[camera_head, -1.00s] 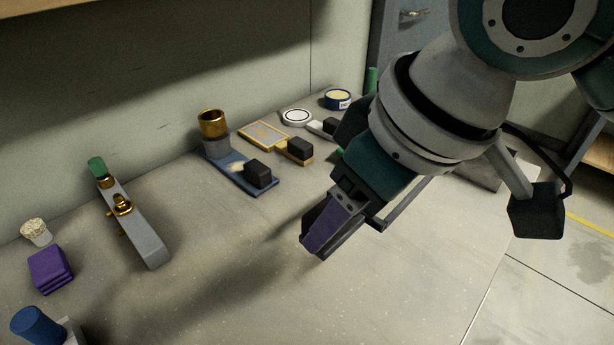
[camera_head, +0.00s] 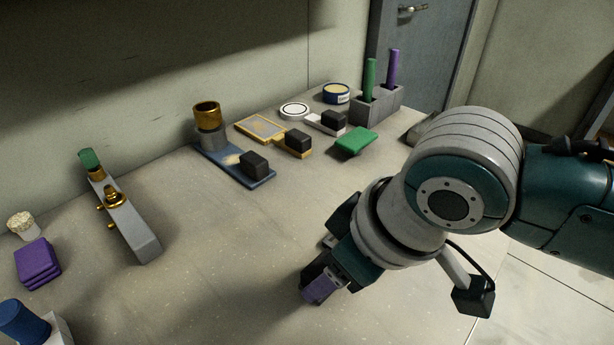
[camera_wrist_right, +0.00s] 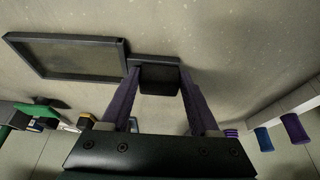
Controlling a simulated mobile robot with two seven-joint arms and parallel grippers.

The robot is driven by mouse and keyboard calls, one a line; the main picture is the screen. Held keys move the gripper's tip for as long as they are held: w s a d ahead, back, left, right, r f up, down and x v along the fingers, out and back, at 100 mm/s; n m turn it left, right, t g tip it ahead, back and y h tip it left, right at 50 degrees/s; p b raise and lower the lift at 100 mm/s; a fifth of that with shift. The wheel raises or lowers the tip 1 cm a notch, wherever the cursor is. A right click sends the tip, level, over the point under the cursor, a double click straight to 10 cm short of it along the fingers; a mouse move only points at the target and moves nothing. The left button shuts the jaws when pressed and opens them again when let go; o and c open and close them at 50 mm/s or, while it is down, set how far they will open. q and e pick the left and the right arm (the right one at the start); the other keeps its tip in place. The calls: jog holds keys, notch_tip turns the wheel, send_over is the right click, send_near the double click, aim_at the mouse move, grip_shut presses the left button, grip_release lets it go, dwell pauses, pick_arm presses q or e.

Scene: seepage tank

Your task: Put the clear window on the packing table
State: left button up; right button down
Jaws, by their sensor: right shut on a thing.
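My right gripper (camera_head: 318,287) is low over the front right part of the bench. In the right wrist view its purple fingers are shut on the dark block handle (camera_wrist_right: 159,79) of a flat, dark-framed clear window (camera_wrist_right: 75,58). The window extends left from the handle, with the grey surface showing through its pane. In the head view the arm and gripper hide most or all of it. I cannot tell whether it touches the surface. My left gripper is not in view. Which surface is the packing table is not clear.
On the bench (camera_head: 215,280) stand a yellow-framed plate (camera_head: 260,127), a blue base with a brass cup (camera_head: 207,116), a green block (camera_head: 355,142), a holder (camera_head: 376,104) with green and purple sticks, and a grey bar with brass fittings (camera_head: 128,222). The bench middle is clear.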

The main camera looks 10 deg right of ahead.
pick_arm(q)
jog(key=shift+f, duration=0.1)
pick_arm(e)
jog(key=shift+f, duration=0.15)
jog(key=shift+c, duration=0.6)
grip_release()
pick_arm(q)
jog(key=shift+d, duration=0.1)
pick_arm(e)
jog(key=shift+r, duration=0.3)
jog(key=p+v, duration=0.4)
jog(key=v, duration=0.8)
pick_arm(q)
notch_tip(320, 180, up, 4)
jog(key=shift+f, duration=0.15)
pick_arm(e)
jog(key=s+d+f+m+h, duration=0.1)
jog(key=s+d+m, duration=0.1)
jog(key=s+d, duration=0.2)
jog(key=s+d+f+m+h, duration=0.1)
jog(key=s+d+f+m, duration=0.1)
jog(key=s, duration=0.7)
jog(key=d+m, duration=0.1)
jog(key=d, duration=0.1)
jog(key=shift+d+m+h, duration=0.25)
jog(key=shift+m+h, duration=0.05)
jog(key=shift+s, duration=0.1)
